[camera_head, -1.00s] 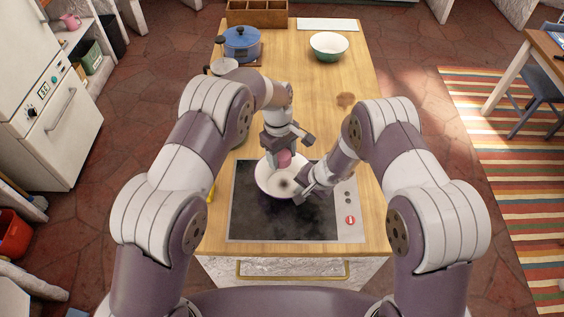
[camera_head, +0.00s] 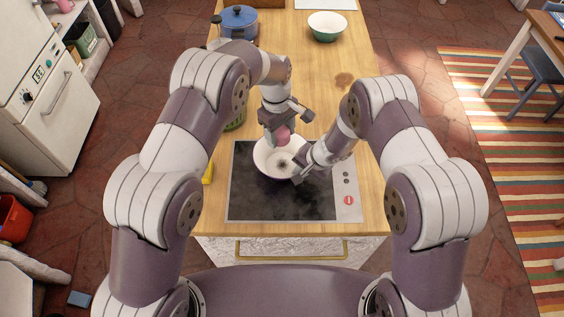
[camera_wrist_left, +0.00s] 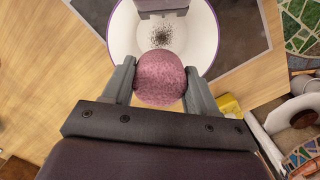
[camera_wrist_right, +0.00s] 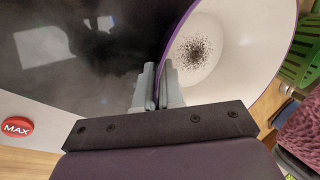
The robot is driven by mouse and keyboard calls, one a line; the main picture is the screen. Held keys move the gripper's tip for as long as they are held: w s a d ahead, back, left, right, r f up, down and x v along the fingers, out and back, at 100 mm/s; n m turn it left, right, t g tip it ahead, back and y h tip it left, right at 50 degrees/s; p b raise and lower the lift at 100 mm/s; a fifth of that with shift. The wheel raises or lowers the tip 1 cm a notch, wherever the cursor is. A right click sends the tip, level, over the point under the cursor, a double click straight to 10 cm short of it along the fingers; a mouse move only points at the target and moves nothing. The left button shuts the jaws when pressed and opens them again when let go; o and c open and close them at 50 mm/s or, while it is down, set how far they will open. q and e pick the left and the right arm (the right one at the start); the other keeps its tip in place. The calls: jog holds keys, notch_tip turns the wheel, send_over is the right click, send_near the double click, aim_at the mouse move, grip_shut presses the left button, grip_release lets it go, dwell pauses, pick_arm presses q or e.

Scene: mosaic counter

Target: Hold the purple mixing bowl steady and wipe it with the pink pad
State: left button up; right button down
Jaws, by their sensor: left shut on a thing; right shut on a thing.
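The mixing bowl (camera_head: 264,153) is white inside with a purple rim and sits at the far edge of the black cooktop. A dark speckled patch (camera_wrist_right: 194,52) lies on its inner bottom. My right gripper (camera_wrist_right: 158,88) is shut on the bowl's near right wall, one finger inside and one outside. My left gripper (camera_wrist_left: 160,82) is shut on the pink pad (camera_wrist_left: 160,78), a rounded textured piece. In the head view the pad (camera_head: 283,135) is at the bowl's far side, over or near the rim. I cannot tell whether it touches the bowl.
The cooktop (camera_head: 255,200) lies under and in front of the bowl. A white and green bowl (camera_head: 326,27) and a blue pot (camera_head: 240,22) stand farther back. A green basket (camera_wrist_right: 302,50) and a yellow item (camera_head: 208,172) are at the left. The wooden counter's (camera_head: 340,110) right side is mostly clear.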

pick_arm(q)
jog(key=shift+s+d, duration=0.1)
jog(key=shift+s, duration=0.35)
jog(key=shift+f, duration=4.95)
jog(key=shift+w, duration=0.1)
